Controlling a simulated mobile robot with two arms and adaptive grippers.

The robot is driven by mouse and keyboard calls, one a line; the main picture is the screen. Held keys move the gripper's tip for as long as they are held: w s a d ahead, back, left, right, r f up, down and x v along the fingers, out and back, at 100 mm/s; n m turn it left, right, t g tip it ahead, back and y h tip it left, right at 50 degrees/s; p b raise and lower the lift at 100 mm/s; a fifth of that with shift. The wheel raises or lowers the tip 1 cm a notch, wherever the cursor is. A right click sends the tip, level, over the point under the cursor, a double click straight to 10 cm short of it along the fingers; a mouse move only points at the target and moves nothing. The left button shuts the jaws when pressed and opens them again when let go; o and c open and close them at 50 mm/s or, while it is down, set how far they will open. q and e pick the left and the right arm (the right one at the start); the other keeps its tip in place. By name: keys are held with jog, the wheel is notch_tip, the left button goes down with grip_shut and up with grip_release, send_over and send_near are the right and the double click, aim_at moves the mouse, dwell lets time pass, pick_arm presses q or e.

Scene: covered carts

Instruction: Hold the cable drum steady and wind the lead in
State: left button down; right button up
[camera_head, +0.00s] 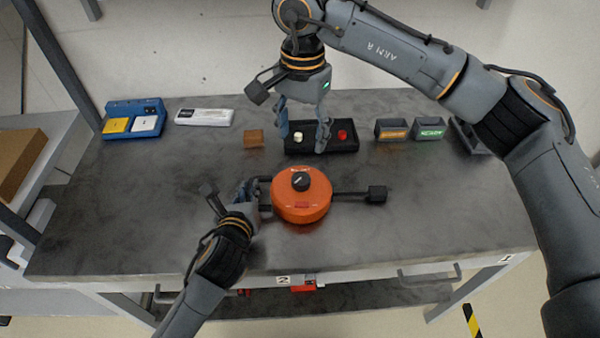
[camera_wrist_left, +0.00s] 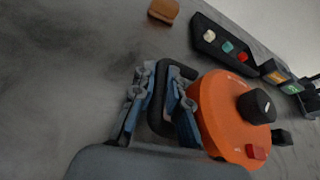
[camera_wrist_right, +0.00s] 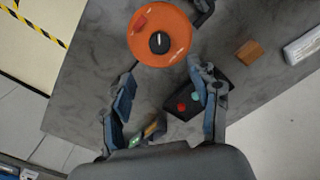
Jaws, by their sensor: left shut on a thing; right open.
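The orange cable drum (camera_head: 301,206) lies flat on the dark worktop, with a black knob (camera_head: 301,181) on top and a small red piece near its edge. It also shows in the left wrist view (camera_wrist_left: 222,128) and right wrist view (camera_wrist_right: 148,47). A black loop handle (camera_wrist_left: 158,122) sticks out on its left; a bar ending in a black block (camera_head: 377,194) sticks out right. My left gripper (camera_head: 257,190) is shut on the handle. My right gripper (camera_head: 304,122) is open and empty, above the worktop behind the drum. I cannot make out a lead.
Behind the drum lies a black tray (camera_head: 318,151) with white, teal and red buttons. A brown block (camera_head: 253,138), white device (camera_head: 204,116) and blue holder (camera_head: 120,108) are to the left. Small labelled bins (camera_head: 429,129) are to the right. The worktop's front is clear.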

aim_at(301, 177)
notch_tip(301, 177, down, 12)
dwell(0.5)
jog(key=c, duration=1.2)
